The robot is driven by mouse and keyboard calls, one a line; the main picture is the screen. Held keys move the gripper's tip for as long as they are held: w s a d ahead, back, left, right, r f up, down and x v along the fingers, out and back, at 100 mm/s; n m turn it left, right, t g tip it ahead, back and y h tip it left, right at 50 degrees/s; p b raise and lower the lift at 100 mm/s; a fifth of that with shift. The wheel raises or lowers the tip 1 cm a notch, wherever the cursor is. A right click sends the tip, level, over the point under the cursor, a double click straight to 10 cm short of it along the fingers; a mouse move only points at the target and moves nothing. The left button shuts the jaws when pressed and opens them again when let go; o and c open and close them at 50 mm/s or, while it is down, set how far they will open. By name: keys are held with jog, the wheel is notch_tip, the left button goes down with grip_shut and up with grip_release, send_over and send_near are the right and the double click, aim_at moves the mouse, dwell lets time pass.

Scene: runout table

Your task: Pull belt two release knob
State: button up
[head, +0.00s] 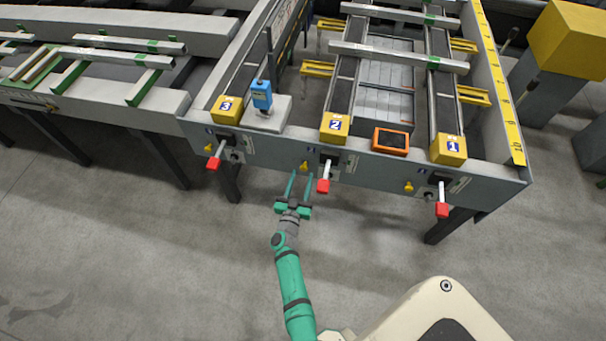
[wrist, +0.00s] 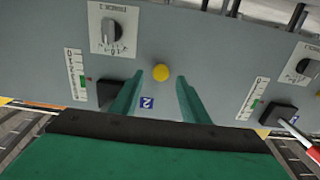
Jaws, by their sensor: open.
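The yellow release knob of belt two (head: 304,167) sits on the grey front panel, left of belt two's red-tipped lever (head: 323,186). In the wrist view the round knob (wrist: 161,73) shows beside a blue "2" label (wrist: 147,103). My green gripper (head: 300,173) is open and points at the panel. In the wrist view its two fingers (wrist: 159,85) stand either side of the knob, with gaps on both sides. The fingertips are close to the panel; I cannot tell whether they reach past the knob's face. Nothing is held.
Similar yellow knobs (head: 208,148) (head: 408,187) and red-tipped levers (head: 213,163) (head: 442,209) belong to belts three and one. An orange-framed screen (head: 391,141) and a blue device (head: 262,95) are on the table top. The floor (head: 180,260) in front is clear.

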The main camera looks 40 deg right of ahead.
jog(key=shift+x, duration=1.25)
jog(key=shift+w+a, duration=0.1)
jog(key=shift+c, duration=0.2)
grip_shut()
jog(key=shift+v, duration=0.9)
jog(key=shift+o, duration=0.2)
grip_release()
jog(key=v, duration=1)
jog(key=shift+s+a, duration=0.3)
